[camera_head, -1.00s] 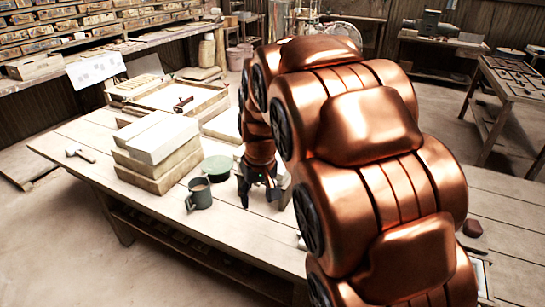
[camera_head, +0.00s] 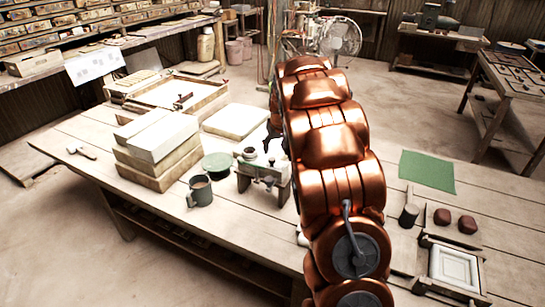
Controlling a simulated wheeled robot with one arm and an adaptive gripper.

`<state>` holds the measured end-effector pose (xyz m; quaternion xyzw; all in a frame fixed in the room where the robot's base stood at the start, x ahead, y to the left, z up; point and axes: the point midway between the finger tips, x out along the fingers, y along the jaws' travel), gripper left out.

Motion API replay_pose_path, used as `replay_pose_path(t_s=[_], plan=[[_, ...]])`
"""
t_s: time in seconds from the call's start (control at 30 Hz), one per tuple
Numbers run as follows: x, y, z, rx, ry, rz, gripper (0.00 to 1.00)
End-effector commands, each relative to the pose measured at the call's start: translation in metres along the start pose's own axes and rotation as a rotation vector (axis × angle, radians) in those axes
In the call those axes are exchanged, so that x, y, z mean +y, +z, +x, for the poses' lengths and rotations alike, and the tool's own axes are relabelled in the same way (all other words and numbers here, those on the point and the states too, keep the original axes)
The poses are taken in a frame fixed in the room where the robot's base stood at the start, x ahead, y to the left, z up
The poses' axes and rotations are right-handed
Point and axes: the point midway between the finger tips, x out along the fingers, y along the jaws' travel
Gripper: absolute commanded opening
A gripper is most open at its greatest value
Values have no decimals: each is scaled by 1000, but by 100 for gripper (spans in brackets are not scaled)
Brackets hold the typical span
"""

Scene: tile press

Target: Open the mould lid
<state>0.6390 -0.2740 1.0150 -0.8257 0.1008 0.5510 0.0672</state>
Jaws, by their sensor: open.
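My gripper (camera_head: 277,137) is partly hidden behind my copper arm, its dark fingers hanging above the bench just behind a small grey-and-white clamped block on legs (camera_head: 263,178). The fingers look apart and hold nothing I can see. The block has metal fittings on its front and a small round cup on top. I cannot tell whether this block is the mould, or whether it has a lid. At the lower right a wooden frame (camera_head: 432,262) surrounds a white raised-edge panel (camera_head: 455,268); this may be a mould, lying face up.
A grey mug (camera_head: 200,192), a green disc (camera_head: 216,165) and stacked pale blocks (camera_head: 160,140) stand left of the clamped block. A green mat (camera_head: 428,171) and two dark red lumps (camera_head: 467,224) lie at right. My arm covers the bench middle.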

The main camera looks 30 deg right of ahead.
Motion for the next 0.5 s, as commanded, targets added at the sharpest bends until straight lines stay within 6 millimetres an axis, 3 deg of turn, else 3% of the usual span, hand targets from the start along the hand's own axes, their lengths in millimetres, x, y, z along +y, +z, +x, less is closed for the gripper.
replay_pose_path(t_s=[0.5], plan=[[0, 1, 56, -4, 0, -1, 53]])
